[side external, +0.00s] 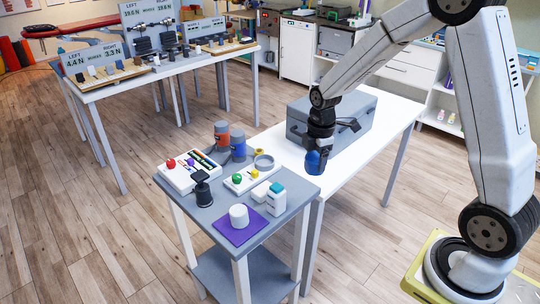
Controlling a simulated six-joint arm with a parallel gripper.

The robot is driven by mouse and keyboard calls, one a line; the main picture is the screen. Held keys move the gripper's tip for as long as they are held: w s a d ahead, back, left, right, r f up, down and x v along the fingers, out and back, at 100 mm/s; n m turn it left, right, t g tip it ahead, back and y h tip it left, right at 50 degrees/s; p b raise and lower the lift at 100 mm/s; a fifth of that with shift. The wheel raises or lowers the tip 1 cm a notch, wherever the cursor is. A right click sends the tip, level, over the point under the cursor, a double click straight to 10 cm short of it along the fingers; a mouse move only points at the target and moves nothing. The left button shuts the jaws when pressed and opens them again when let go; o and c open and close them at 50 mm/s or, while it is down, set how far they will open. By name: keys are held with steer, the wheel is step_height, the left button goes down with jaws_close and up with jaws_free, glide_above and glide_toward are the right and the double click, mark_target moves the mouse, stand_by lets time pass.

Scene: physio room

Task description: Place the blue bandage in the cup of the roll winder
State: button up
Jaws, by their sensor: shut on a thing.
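My gripper (320,143) points down near the middle of the view, shut on the blue bandage (315,163). The bandage hangs below the fingers, in front of the white table and to the right of the small grey table. Its exact height is hard to judge.
A grey toolbox (360,118) stands close behind my gripper.

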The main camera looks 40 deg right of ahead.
steer(key=w+r+m, duration=0.2)
steer(key=w+m, duration=0.5)
steer(key=m, duration=0.4)
steer(key=shift+w+r+m, duration=0.2)
steer(key=shift+w+m, duration=0.15)
steer(key=shift+m, duration=0.05)
steer(key=shift+w, duration=0.1)
glide_toward(264, 164)
steer(key=shift+s+f, duration=0.35)
steer(key=shift+s, duration=0.3)
steer(key=shift+w+d+f, duration=0.1)
steer(key=shift+w+f, duration=0.4)
steer(key=shift+f, duration=0.05)
steer(key=shift+w+f, duration=0.1)
steer(key=shift+f, duration=0.05)
steer(key=shift+w+f, duration=0.1)
steer(key=shift+f, duration=1.5)
